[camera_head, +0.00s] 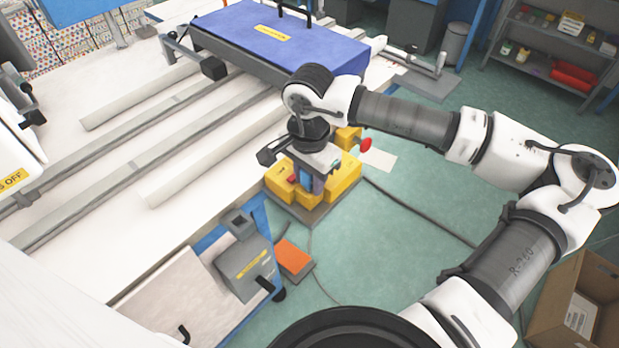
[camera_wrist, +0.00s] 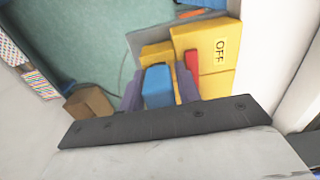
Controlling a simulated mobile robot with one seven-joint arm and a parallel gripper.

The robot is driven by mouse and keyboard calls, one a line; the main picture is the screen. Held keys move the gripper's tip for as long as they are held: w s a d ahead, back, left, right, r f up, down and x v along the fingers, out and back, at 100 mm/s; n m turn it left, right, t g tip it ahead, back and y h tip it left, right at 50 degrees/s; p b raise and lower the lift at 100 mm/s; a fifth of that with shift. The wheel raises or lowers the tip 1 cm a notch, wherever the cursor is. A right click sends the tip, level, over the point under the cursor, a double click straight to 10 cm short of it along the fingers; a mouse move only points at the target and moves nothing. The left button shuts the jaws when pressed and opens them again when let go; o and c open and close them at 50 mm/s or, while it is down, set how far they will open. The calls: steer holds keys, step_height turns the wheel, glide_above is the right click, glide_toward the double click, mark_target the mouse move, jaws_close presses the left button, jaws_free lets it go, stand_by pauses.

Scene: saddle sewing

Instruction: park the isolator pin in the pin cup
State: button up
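My gripper (camera_head: 307,178) points down at the yellow isolator box (camera_head: 344,184) beside the machine table. In the wrist view its two purple-grey fingers (camera_wrist: 160,88) stand on either side of a blue block (camera_wrist: 157,85), with no clear gap. The blue block looks like the grip of the isolator pin; its lower end is hidden. The yellow box marked OFF (camera_wrist: 219,62) lies just beyond, with a red part (camera_wrist: 192,62) close to the right finger. No cup can be told for sure; a grey box (camera_head: 245,266) with a dark opening on top stands at the table's near corner.
A red knob (camera_head: 365,145) sticks out behind the yellow box. An orange pedal (camera_head: 294,256) and cables lie on the green floor. The white table (camera_head: 110,210) with rails is on the left. A cardboard box (camera_head: 575,300) stands at lower right. Floor right of the yellow box is mostly clear.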

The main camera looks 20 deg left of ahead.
jaws_close()
steer(key=shift+r, duration=0.15)
steer(key=shift+r+p, duration=0.9)
steer(key=shift+r, duration=1.25)
steer(key=shift+r, duration=0.2)
steer(key=shift+r+p, duration=0.75)
steer(key=shift+r, duration=1.2)
